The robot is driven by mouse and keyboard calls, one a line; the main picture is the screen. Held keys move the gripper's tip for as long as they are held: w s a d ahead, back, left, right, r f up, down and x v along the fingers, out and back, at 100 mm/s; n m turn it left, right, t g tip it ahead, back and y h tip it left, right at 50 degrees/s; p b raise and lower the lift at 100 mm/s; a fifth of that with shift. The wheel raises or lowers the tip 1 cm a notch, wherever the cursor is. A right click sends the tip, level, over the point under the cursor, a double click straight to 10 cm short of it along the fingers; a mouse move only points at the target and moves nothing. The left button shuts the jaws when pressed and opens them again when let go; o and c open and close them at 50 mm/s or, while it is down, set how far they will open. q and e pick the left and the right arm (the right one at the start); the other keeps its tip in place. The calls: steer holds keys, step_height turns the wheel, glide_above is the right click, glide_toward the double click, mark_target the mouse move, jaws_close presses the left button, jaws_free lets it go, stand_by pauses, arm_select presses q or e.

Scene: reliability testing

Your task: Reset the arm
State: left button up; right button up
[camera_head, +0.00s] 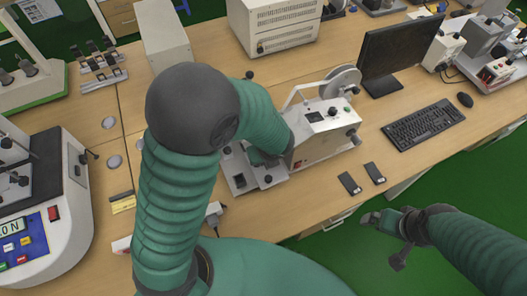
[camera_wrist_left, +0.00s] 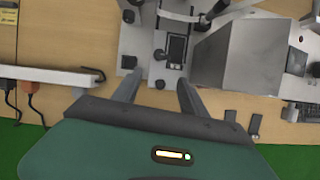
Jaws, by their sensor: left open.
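My left arm (camera_head: 180,200) rises from the bottom of the head view, bends at a dark elbow and reaches down to the right over a grey-white test machine (camera_head: 325,130). The left gripper is largely hidden behind its own arm in the head view. In the left wrist view the left gripper (camera_wrist_left: 158,90) is open, its two fingers apart with nothing between them. The machine's base with a small dark switch (camera_wrist_left: 177,46) lies just beyond the fingertips. My right gripper (camera_head: 385,221) is off the table's front edge at lower right, over the green floor; its jaws are unclear.
The wooden table (camera_head: 300,205) holds two small dark items (camera_head: 361,178), a keyboard (camera_head: 423,122), a mouse (camera_head: 465,99) and a monitor (camera_head: 400,52). A white power strip (camera_wrist_left: 48,75) lies left of the left gripper.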

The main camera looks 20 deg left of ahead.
stand_by(0.4)
arm_select(q)
steer(key=s+r+n+h, duration=0.1)
steer(key=s+n, duration=0.3)
steer(key=n, duration=0.9)
steer(key=s+a+r+n+h+b, duration=0.1)
steer(key=s+n, duration=0.4)
steer(key=n, duration=0.9)
step_height(320, 180, up, 2)
steer(key=shift+r+g+h, duration=0.25)
steer(key=shift+g+h, duration=0.15)
steer(key=shift+h, duration=0.2)
steer(key=shift+s, duration=0.1)
